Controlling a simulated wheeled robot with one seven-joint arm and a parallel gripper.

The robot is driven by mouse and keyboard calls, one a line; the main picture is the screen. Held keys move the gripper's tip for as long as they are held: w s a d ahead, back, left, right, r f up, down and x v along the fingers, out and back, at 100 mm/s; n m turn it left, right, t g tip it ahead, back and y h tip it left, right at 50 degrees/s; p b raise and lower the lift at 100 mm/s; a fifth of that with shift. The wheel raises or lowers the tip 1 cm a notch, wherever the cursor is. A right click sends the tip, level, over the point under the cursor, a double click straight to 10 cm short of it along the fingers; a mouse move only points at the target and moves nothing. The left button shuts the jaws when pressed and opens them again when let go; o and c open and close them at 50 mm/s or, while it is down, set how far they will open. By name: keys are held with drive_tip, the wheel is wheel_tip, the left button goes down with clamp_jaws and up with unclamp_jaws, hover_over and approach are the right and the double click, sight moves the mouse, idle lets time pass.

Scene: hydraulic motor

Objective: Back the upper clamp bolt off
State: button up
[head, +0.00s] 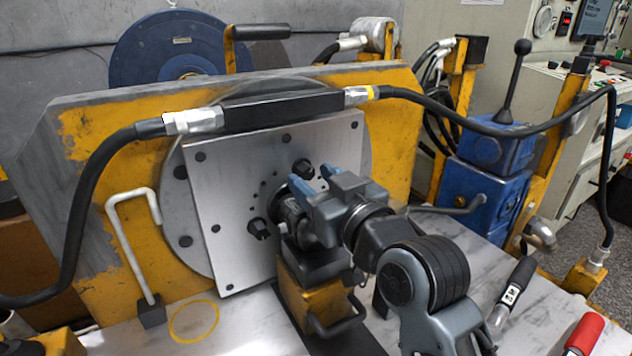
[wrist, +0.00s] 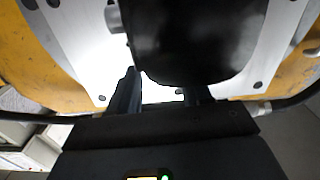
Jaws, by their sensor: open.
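Two dark bolts stand out from the square metal plate (head: 225,160). The upper clamp bolt (head: 303,168) is above and right of the lower bolt (head: 258,228). My gripper (head: 312,186) is in front of the plate, just below and right of the upper bolt in the picture. It is open; I cannot tell whether it touches anything. Behind and below it is a dark cylindrical motor body (head: 290,208), partly hidden by my arm. In the wrist view, a large black rounded shape (wrist: 195,40) fills the space beyond my gripper (wrist: 160,90). No bolt shows clearly between the fingers there.
A black hose (head: 85,190) crosses above the plate and drops at the left. A bent white rod (head: 120,235) stands at left front. A yellow block with a dark handle (head: 315,300) sits below my gripper. A blue lever unit (head: 490,180) and red-handled tool (head: 585,333) are at right.

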drive_tip(key=v, duration=0.7)
drive_tip(key=shift+s+d, duration=0.2)
drive_tip(key=shift+s, duration=0.1)
